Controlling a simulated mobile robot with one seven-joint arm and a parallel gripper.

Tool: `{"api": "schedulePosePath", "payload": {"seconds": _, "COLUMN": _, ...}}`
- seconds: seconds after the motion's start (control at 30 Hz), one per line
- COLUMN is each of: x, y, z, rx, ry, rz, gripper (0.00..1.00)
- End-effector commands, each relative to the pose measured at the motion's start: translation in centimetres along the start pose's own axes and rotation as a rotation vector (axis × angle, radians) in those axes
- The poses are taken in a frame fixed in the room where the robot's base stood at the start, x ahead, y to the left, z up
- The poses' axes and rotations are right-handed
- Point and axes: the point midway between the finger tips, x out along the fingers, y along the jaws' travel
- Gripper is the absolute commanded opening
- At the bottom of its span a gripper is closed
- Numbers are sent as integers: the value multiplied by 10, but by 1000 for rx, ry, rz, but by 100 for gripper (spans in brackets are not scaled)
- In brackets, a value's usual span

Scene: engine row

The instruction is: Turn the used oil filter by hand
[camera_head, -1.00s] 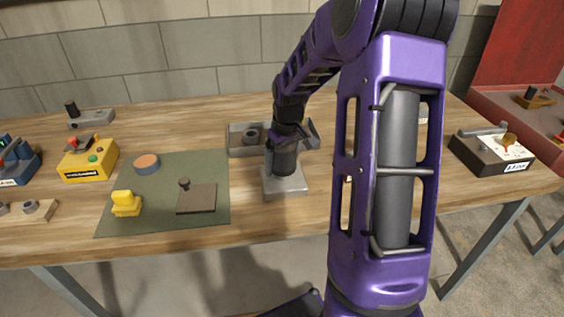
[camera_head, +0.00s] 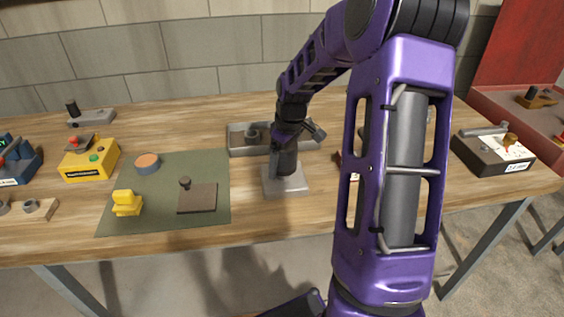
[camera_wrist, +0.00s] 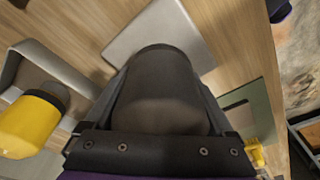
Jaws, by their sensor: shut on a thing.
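The used oil filter (camera_wrist: 165,90) is a dark grey cylinder filling the middle of the wrist view. It stands on a light grey square plate (camera_wrist: 150,38), which also shows in the head view (camera_head: 286,182) on the wooden table. My gripper (camera_wrist: 168,82) is above the filter, with its fingers closed around the filter's two sides. In the head view my gripper (camera_head: 284,160) hides much of the filter. The filter looks upright on its plate; its threads and underside are hidden.
A grey tray (camera_head: 238,152) lies just behind the plate; the wrist view shows a yellow cylinder (camera_wrist: 28,125) there. A green mat (camera_head: 150,215) with small parts lies left. A black box (camera_head: 490,155) stands right. Bare wood lies in front of the plate.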

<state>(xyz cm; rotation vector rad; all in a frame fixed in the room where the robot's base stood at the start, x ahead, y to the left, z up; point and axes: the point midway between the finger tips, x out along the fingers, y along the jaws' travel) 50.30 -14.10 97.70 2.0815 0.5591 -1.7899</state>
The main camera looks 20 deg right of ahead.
Motion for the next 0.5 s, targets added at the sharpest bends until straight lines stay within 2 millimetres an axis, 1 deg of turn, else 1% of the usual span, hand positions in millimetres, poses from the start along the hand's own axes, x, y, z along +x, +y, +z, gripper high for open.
{"api": "schedulePosePath", "payload": {"seconds": 0.1, "x": 0, "y": 0, "z": 0, "rx": -120, "ry": 1, "rz": -19, "gripper": 6}}
{"api": "schedulePosePath", "payload": {"seconds": 0.23, "x": 0, "y": -1, "z": 0, "rx": -229, "ry": 1, "rz": -35, "gripper": 6}}
{"api": "schedulePosePath", "payload": {"seconds": 0.33, "x": 0, "y": -1, "z": 0, "rx": -257, "ry": 1, "rz": -39, "gripper": 6}}
{"api": "schedulePosePath", "payload": {"seconds": 0.5, "x": 0, "y": -1, "z": 0, "rx": -256, "ry": 0, "rz": -39, "gripper": 6}}
